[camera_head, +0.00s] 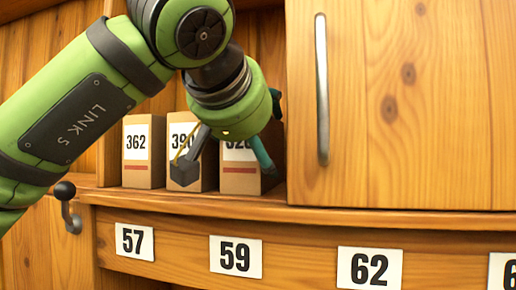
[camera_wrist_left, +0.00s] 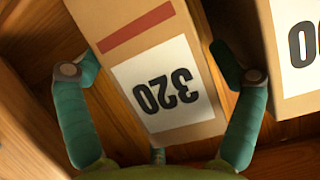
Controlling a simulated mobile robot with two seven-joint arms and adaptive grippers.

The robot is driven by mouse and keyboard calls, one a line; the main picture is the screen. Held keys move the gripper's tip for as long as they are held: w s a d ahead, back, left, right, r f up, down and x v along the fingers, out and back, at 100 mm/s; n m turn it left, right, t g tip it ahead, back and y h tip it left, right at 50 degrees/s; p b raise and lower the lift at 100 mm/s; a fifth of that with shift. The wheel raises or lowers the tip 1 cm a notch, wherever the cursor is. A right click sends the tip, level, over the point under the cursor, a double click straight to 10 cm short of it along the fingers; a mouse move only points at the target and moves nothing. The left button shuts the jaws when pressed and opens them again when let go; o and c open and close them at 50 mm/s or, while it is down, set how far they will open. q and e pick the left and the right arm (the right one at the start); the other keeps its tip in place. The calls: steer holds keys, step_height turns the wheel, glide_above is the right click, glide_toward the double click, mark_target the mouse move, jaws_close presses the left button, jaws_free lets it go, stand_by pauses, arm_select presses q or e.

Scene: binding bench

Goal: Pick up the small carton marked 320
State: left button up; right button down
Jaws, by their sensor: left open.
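The carton marked 320 (camera_head: 238,183) is a small brown box with a white label and a red stripe. It stands upright on the shelf at the right end of a row, its top and part of its label hidden by my left gripper. My left gripper (camera_head: 226,166) reaches down in front of it and is open. In the left wrist view the 320 carton (camera_wrist_left: 190,135) appears upside down between the two teal fingers of the left gripper (camera_wrist_left: 160,75), one finger on each side. Whether either finger touches it I cannot tell. My right gripper is not in view.
The carton marked 390 (camera_head: 208,180) stands close left of the 320 carton, with the 362 carton (camera_head: 143,176) beyond it. A wooden cabinet door (camera_head: 430,120) with a metal handle (camera_head: 322,90) lies to the right. Below are fronts labelled 57, 59 and 62.

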arm_select(q)
steer(key=shift+s, duration=0.15)
steer(key=shift+s+a+r, duration=0.1)
steer(key=shift+s, duration=0.1)
steer(key=c, duration=0.5)
steer(key=shift+s, duration=0.1)
steer(key=c, duration=0.6)
steer(key=shift+w, duration=0.2)
steer(key=shift+r, duration=0.1)
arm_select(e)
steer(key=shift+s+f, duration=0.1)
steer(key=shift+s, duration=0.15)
